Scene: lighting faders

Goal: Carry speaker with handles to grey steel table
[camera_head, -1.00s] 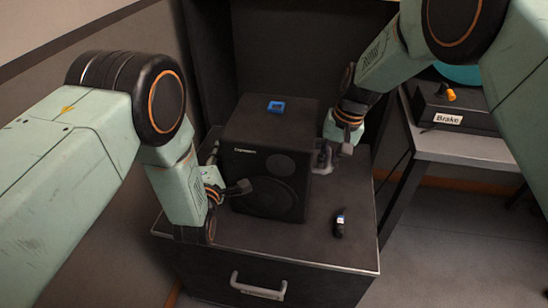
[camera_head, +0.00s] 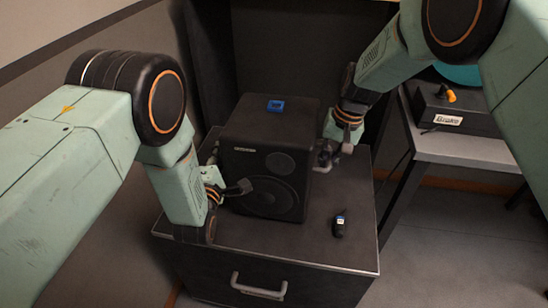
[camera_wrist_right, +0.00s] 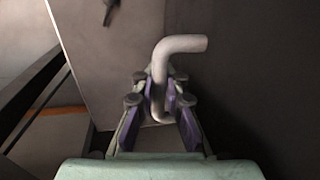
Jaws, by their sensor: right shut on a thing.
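The speaker with handles (camera_head: 262,170) is a black box with round drivers on its front. It stands upright on a dark drawer cabinet (camera_head: 290,238). My right gripper (camera_head: 329,157) is at the speaker's right side, shut on a grey bent handle (camera_wrist_right: 160,75), which shows between the purple finger pads in the right wrist view. My left gripper (camera_head: 226,188) is at the speaker's left side, with one finger before the front face. Its grip on the left handle is hidden. The grey steel table (camera_head: 468,148) stands at the right, apart from the cabinet.
A black box labelled Brake (camera_head: 455,112) with an orange knob occupies part of the grey table. A small black object (camera_head: 340,224) lies on the cabinet right of the speaker. A blue item (camera_head: 276,106) sits on the speaker's top. Dark panels stand behind.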

